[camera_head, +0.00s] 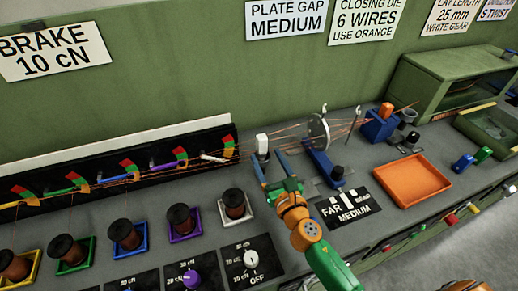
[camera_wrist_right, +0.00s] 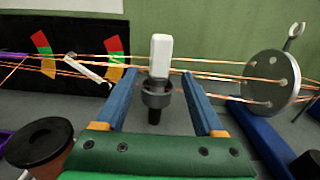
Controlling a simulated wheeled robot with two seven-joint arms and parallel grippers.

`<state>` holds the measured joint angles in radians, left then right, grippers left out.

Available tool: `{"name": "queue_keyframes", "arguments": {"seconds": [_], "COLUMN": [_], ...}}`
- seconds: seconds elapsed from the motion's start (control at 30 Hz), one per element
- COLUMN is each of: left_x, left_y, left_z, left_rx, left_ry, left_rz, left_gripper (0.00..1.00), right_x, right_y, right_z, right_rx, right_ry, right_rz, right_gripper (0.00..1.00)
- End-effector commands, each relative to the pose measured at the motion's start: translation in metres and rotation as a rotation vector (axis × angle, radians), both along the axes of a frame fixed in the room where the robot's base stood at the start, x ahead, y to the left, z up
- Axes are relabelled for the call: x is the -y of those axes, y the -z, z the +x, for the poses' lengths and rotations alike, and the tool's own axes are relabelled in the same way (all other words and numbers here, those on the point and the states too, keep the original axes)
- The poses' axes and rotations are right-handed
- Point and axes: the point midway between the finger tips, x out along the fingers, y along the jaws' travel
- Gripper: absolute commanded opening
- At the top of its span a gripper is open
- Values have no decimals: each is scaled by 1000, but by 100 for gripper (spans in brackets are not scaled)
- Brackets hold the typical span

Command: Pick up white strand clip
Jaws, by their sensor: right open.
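The white strand clip (camera_head: 262,144) stands upright on a dark holder behind my right gripper, beside the copper strands. In the right wrist view the clip (camera_wrist_right: 160,55) is near the middle, above a dark grey ring-shaped holder (camera_wrist_right: 157,95). My right gripper (camera_head: 269,158) is open and empty, with its two blue fingers pointing toward the clip. In the right wrist view the fingers (camera_wrist_right: 160,80) appear on either side of the clip and holder; I cannot tell whether the tips reach it. No contact shows. My left gripper is not in view.
Copper strands (camera_wrist_right: 215,62) run across behind the fingers to a round perforated plate (camera_head: 318,131). Spools in coloured trays (camera_head: 199,230) stand to the left. An orange tray (camera_head: 447,190) lies to the right. The black label plate (camera_head: 349,206) lies beside my right arm.

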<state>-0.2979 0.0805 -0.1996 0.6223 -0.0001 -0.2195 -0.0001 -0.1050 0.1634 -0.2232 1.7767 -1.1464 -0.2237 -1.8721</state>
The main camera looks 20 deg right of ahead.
Motion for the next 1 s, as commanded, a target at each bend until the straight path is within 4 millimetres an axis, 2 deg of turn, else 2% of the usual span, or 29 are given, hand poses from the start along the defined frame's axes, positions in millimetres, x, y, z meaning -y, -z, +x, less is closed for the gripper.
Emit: {"name": "queue_keyframes", "arguments": {"seconds": [0.13, 0.2, 0.3, 0.47, 0.5, 0.7, 0.77, 1.0], "left_x": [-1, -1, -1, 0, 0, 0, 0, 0], "left_y": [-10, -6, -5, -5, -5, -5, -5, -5], "left_z": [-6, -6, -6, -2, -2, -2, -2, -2], "left_rx": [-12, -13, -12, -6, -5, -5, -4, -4], "left_ry": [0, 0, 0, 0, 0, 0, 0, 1], "left_rz": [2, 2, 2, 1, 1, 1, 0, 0], "left_gripper": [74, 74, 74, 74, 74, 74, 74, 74], "right_x": [-2, -2, -2, -2, -2, -2, -2, -2], "right_y": [-10, -7, -6, -6, -6, -6, -6, -6], "right_z": [30, 42, 50, 50, 50, 50, 50, 50], "right_rx": [3, 2, 0, -1, -1, -1, -1, -1], "right_ry": [1, 2, 1, 1, 1, 2, 2, 2], "right_rz": [3, 3, 4, 4, 4, 5, 5, 5], "right_gripper": [70, 70, 70, 70, 68, 14, 0, 0]}}
